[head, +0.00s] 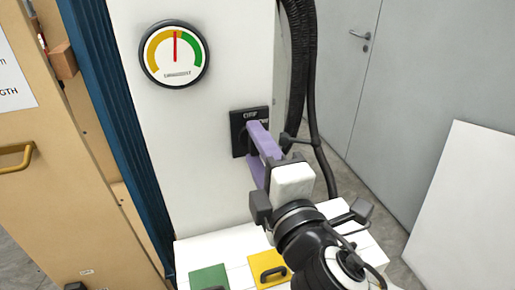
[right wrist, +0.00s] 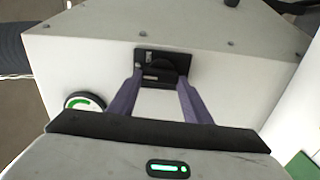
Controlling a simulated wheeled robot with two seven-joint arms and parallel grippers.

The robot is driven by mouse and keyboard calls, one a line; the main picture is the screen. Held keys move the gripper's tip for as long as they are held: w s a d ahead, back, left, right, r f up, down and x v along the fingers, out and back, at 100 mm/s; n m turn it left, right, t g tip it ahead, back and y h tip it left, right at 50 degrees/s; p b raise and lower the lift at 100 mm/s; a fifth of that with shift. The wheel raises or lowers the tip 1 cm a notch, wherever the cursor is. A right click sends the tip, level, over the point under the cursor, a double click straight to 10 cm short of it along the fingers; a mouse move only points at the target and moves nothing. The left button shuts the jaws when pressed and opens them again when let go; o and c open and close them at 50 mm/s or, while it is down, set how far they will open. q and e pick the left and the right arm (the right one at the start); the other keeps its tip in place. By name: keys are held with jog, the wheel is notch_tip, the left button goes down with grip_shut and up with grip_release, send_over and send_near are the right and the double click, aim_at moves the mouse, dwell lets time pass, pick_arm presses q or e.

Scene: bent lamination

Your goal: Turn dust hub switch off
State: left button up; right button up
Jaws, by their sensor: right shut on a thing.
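The dust hub switch (head: 238,136) is a black square plate with a dark knob on the white cabinet front. White lettering at its top reads "OFF"; another label to the right is partly covered by a finger. My right gripper (head: 251,150) reaches it with two purple fingers. In the right wrist view, the fingers sit on either side of the switch knob (right wrist: 163,68), and my right gripper (right wrist: 160,84) is shut on it. The knob's exact angle is hard to tell because the fingers cover part of it. My left gripper is not in view.
A round gauge (head: 174,54) with a red needle pointing straight up is above left of the switch. Black hoses (head: 312,95) hang at the cabinet's right side. Below are a green panel (head: 209,277) and a yellow panel (head: 262,281) with a black handle.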

jog(key=shift+n, duration=0.3)
dwell(0.4)
jog(key=o, duration=1.1)
jog(key=shift+c, duration=0.2)
